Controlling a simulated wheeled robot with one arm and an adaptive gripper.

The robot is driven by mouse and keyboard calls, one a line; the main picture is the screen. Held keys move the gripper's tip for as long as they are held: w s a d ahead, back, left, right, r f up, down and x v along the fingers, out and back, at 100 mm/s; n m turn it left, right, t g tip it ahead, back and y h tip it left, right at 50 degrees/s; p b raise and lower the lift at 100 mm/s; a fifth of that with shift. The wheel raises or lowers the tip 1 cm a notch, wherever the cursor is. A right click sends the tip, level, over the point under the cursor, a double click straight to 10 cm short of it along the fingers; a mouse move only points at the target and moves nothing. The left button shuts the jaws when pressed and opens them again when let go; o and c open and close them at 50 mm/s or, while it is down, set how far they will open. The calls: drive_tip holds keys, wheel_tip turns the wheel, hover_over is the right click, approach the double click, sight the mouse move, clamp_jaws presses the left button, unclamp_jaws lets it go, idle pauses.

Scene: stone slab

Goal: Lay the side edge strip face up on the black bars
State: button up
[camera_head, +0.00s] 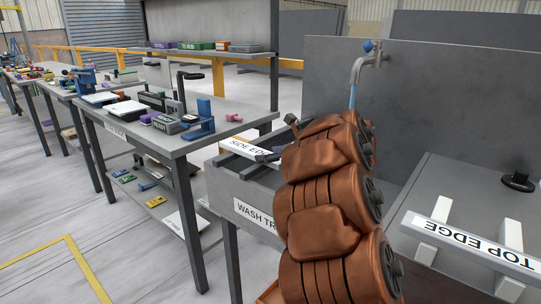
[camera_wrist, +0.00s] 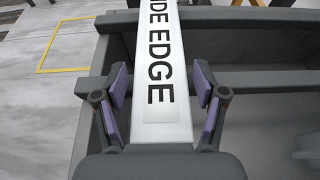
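The side edge strip (camera_wrist: 162,115) is a long white strip with black "SIDE EDGE" lettering facing up. In the head view the strip (camera_head: 248,147) lies across the wash trough (camera_head: 241,192), partly hidden by my arm. In the wrist view it crosses over two dark bars, a near bar (camera_wrist: 268,77) and a far bar (camera_wrist: 250,20); I cannot tell if it touches both. My gripper (camera_wrist: 160,88) is open, with one purple-padded finger on each side of the strip and a visible gap on both sides. In the head view my arm mostly hides the gripper.
A tap (camera_head: 369,58) runs water behind my arm. A "TOP EDGE" strip (camera_head: 470,245) lies on white blocks on a grey bench at the right. A table (camera_head: 150,140) with tools stands at the left. The floor at the lower left is clear.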

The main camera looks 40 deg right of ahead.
drive_tip(key=shift+o, duration=1)
drive_tip(key=v, duration=1.2)
